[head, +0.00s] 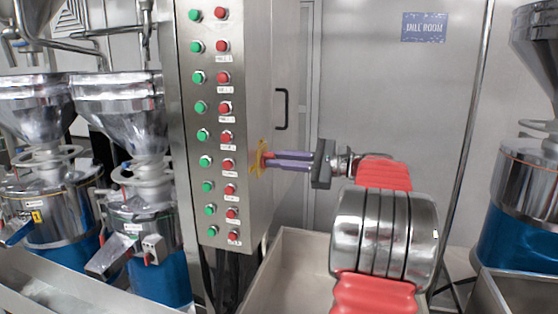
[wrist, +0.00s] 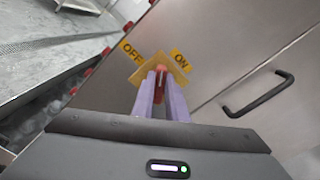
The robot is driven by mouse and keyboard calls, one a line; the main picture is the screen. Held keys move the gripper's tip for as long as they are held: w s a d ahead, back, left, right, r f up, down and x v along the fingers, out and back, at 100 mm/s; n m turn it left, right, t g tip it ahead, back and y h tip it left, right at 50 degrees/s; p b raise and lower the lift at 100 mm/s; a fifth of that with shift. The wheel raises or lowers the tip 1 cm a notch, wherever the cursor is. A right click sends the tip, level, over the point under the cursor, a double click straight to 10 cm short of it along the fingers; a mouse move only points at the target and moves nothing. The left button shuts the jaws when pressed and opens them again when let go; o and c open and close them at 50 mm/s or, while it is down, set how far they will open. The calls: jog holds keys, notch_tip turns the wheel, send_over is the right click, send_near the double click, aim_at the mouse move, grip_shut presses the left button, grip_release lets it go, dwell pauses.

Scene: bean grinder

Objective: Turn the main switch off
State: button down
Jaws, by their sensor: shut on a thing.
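The main switch has a yellow plate (head: 256,163) on the side face of the steel control cabinet. In the wrist view the yellow plate (wrist: 139,74) sits between an OFF label (wrist: 131,50) at left and an ON label (wrist: 180,61) at right. Its red handle (wrist: 160,80) is between the two purple fingers. My gripper (head: 272,160) is shut on this red handle, and it also shows in the wrist view (wrist: 160,87). The fingers hide much of the handle, so I cannot tell exactly which label it points to.
The cabinet (head: 262,80) carries green and red push buttons on its front. A black door handle (wrist: 258,95) is right of the switch. Steel grinders (head: 120,110) with blue bases stand at left. A steel trough (head: 290,265) lies below my arm.

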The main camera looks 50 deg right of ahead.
jog(key=n, duration=0.5)
jog(key=shift+s+a+f+n, duration=0.1)
jog(key=shift+a+f+n, duration=0.15)
jog(key=shift+f+n, duration=0.3)
jog(key=shift+n, duration=1)
jog(key=shift+f+n, duration=0.15)
jog(key=shift+n, duration=1)
jog(key=c, duration=1.8)
grip_release()
jog(key=shift+r, duration=0.1)
jog(key=shift+o, duration=0.2)
jog(key=v, duration=1.3)
jog(key=shift+s+d, duration=0.2)
jog(key=shift+s, duration=0.15)
jog(key=shift+s, duration=0.15)
